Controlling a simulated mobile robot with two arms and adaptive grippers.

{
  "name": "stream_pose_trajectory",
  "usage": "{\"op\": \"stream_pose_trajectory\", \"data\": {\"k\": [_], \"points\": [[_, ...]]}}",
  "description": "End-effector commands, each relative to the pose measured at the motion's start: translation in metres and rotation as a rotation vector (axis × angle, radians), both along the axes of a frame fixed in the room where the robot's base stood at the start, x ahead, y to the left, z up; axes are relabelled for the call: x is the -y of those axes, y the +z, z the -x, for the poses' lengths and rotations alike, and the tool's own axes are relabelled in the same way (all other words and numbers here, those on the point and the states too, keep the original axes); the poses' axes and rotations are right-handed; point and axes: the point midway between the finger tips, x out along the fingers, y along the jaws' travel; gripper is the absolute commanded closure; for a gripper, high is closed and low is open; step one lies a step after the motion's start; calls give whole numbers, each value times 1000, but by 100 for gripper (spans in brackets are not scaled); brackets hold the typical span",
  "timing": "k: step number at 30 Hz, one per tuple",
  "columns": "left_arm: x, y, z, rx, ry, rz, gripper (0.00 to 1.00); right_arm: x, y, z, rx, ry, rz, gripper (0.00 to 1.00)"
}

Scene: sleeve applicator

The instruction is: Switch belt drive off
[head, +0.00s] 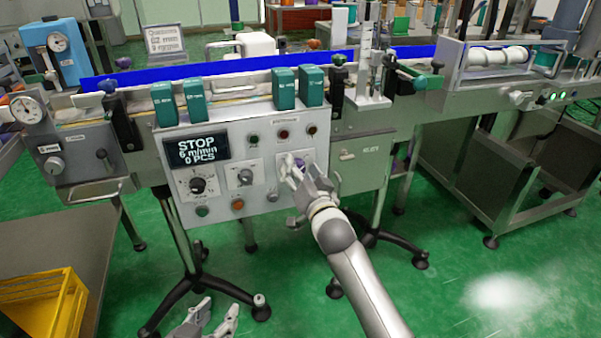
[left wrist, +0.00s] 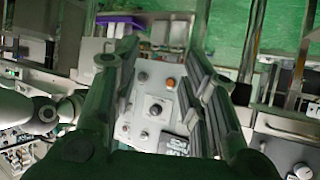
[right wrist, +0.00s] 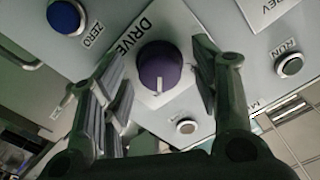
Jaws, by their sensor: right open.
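The control panel (head: 222,215) carries a dark display (head: 196,149) reading STOP, 6 m/min and 0 PCS. The purple DRIVE knob (right wrist: 160,66) has a white pointer line towards the bottom of the right wrist view. In the head view the knob (head: 299,164) is partly hidden by my right gripper (head: 294,168). That gripper is open, with one finger on each side of the knob; I cannot tell whether they touch it. My left gripper (head: 212,318) is open and empty, low in front of the panel. Its fingers also show in the left wrist view (left wrist: 162,62).
Two black knobs, one on the left (head: 197,185) and one in the middle (head: 245,176), sit beside the DRIVE knob. A blue ZERO button (right wrist: 66,16) and a RUN button (right wrist: 289,65) are nearby. A yellow crate (head: 45,305) stands at lower left.

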Motion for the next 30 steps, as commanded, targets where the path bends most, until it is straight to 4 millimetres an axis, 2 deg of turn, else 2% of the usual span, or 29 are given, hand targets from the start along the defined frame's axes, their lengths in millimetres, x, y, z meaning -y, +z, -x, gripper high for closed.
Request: {"op": "stream_pose_trajectory", "data": {"k": [2, 12, 18, 23, 26, 30], "points": [[0, 0, 0, -1, 0, 0, 60, 0, 0, 0, 0, 0, 0, 46], [0, 0, 0, -2, 0, 0, 60, 0, 0, 0, 0, 0, 0, 89], [0, -2, 2, -16, 0, -3, 60, 0, 0, 0, 3, 0, 9, 89], [-7, -15, 14, -107, 9, -25, 60, 0, 2, 0, 15, 0, 45, 89], [-12, -26, 28, -196, 15, -45, 60, 0, 2, 0, 26, 0, 85, 89], [-22, -45, 57, -361, 27, -81, 60, 0, 3, 0, 52, 0, 165, 89]]}}
